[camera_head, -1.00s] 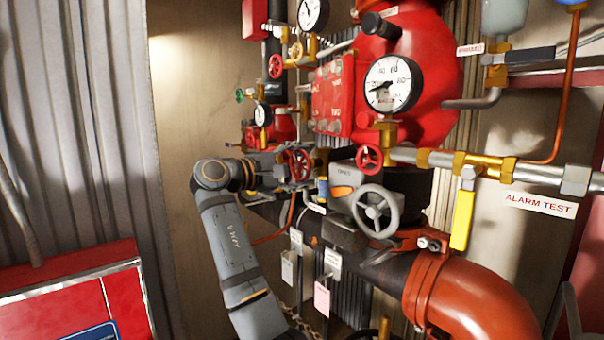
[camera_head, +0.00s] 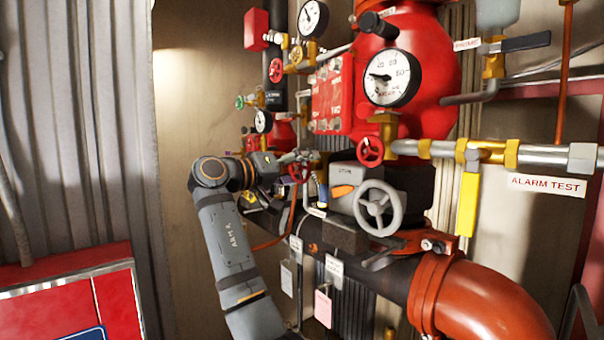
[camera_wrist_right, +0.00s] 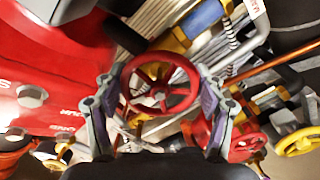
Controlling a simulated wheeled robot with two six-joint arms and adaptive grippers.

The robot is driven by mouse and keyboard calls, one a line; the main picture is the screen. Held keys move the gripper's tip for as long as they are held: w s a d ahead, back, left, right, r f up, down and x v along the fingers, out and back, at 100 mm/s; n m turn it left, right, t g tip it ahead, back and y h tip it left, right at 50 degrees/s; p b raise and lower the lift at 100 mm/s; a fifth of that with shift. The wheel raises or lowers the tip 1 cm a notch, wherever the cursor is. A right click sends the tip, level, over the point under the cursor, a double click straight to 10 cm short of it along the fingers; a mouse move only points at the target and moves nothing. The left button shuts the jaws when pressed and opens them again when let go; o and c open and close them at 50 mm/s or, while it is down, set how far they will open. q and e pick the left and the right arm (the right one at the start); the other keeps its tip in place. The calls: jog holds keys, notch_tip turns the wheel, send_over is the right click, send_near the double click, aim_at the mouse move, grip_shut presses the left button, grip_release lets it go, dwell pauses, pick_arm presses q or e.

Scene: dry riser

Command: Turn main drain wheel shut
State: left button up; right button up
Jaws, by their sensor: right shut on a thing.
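A red handwheel (camera_wrist_right: 185,98) with spokes sits between the two fingers of my right gripper (camera_wrist_right: 160,78) in the right wrist view, one finger at each side of its rim. In the head view my right gripper (camera_head: 290,158) is at the same red wheel (camera_head: 298,171), which it partly hides. The gripper is shut on this wheel. I cannot read a label naming it as the main drain. My left gripper is not in view.
Another red wheel (camera_head: 370,151) and a grey handwheel (camera_head: 378,207) stand just right of the gripper. Gauges, brass fittings, a yellow lever (camera_head: 467,204) and an orange pipe elbow (camera_head: 485,300) crowd the right side. A red cabinet (camera_head: 120,310) stands lower left.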

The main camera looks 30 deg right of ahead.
jog(key=m+b, duration=0.1)
jog(key=m, duration=0.4)
jog(key=shift+m, duration=0.3)
jog(key=m, duration=0.5)
jog(key=shift+m+b, duration=0.3)
jog(key=shift+b, duration=0.1)
jog(key=o, duration=1.2)
jog(key=shift+a, duration=0.1)
jog(key=a, duration=1.1)
jog(key=shift+s+a, duration=0.35)
jog(key=shift+s, duration=0.05)
jog(key=shift+f, duration=0.1)
